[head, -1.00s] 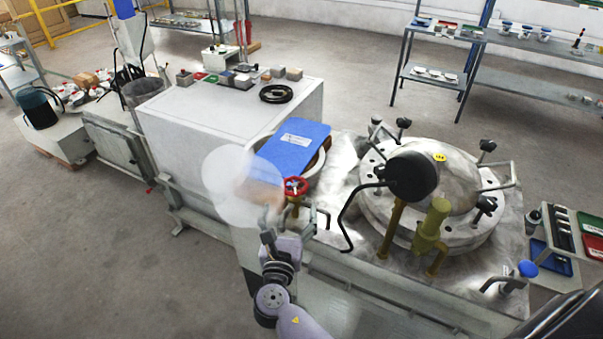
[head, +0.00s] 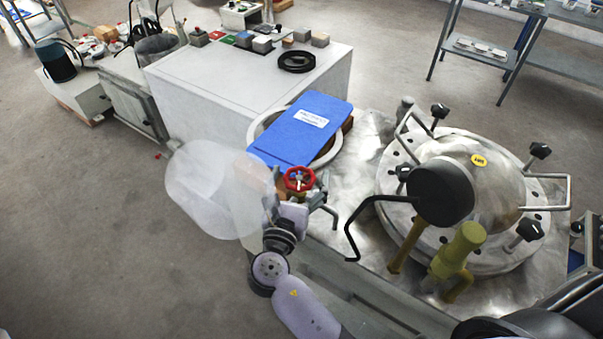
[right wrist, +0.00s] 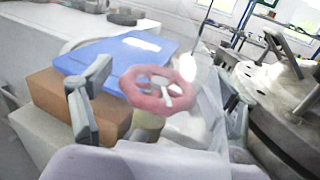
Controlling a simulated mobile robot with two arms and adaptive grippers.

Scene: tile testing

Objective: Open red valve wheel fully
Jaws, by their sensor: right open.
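The red valve wheel (head: 299,179) is a small round handwheel on top of a brass-coloured valve, at the corner of the metal bench. My right gripper (head: 298,197) is open just in front of the wheel. In the right wrist view the wheel (right wrist: 158,86) sits between and beyond the spread fingers of the right gripper (right wrist: 165,78), with space on both sides. No contact is visible there. The valve body below the wheel is partly hidden by the gripper. My left gripper is not in view.
A domed metal lid (head: 480,185) with black knobs stands right, near a black bent handle (head: 380,200) and yellow-green pipe (head: 460,245). A translucent pale shape (head: 215,190) is left of the wheel.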

